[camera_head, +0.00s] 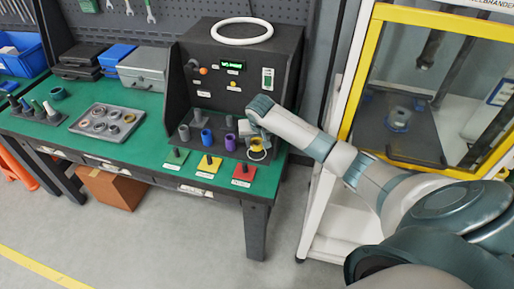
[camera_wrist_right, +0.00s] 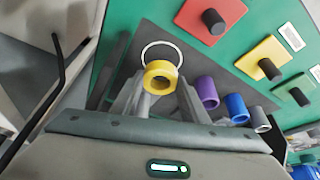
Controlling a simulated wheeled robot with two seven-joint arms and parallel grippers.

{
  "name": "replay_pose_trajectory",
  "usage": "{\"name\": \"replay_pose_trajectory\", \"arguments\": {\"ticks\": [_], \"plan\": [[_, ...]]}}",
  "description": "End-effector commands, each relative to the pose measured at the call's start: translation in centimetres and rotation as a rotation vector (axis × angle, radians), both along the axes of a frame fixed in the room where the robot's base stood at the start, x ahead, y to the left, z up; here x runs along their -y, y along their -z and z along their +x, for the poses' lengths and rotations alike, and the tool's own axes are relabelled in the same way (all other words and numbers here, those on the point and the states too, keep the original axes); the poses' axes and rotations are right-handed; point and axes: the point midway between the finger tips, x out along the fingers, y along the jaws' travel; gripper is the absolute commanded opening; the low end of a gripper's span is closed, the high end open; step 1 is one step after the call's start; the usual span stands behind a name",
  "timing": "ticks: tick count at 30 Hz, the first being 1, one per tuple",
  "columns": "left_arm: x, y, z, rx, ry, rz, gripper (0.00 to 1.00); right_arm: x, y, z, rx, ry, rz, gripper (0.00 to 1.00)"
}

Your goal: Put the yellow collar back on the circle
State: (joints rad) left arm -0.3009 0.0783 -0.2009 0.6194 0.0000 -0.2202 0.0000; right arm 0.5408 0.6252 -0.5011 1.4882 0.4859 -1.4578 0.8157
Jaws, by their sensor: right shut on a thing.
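The yellow collar (camera_head: 256,142) is a short ring at the right end of the dark tester base; it also shows in the right wrist view (camera_wrist_right: 160,77). My right gripper (camera_wrist_right: 160,88) is shut on it, one finger on each side. A thin white circle (camera_head: 258,159) is marked on the dark base at the collar, and in the right wrist view its arc (camera_wrist_right: 161,42) shows beyond the collar. The collar overlaps part of the circle in both views; I cannot tell whether it touches the base. My left gripper is not in view.
Purple (camera_head: 230,142), blue (camera_head: 207,137) and grey (camera_head: 184,132) cylinders stand in a row left of the collar. Red (camera_head: 243,174), yellow (camera_head: 208,166) and green (camera_head: 174,157) pads with dark pegs lie in front. The black tester panel (camera_head: 215,85) rises behind.

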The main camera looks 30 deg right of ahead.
Motion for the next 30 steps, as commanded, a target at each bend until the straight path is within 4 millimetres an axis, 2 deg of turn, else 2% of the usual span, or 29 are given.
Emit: {"name": "replay_pose_trajectory", "arguments": {"ticks": [9,23,24,25,26,30], "plan": [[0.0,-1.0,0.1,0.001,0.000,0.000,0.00,0.0,3.1,-0.1,-0.001,0.000,0.000,0.09],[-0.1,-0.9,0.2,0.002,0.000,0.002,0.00,0.0,3.8,0.0,0.000,0.000,0.000,0.09],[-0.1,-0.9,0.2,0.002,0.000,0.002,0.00,0.0,3.8,-0.1,-0.001,-0.001,-0.001,0.50],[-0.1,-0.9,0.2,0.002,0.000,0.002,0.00,0.0,3.8,-0.1,-0.001,-0.001,-0.001,0.57],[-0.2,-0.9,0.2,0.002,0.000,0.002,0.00,0.0,3.8,-0.1,-0.001,-0.001,-0.001,0.59],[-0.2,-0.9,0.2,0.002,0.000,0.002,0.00,0.0,3.8,-0.1,-0.001,-0.001,-0.001,0.59]]}}
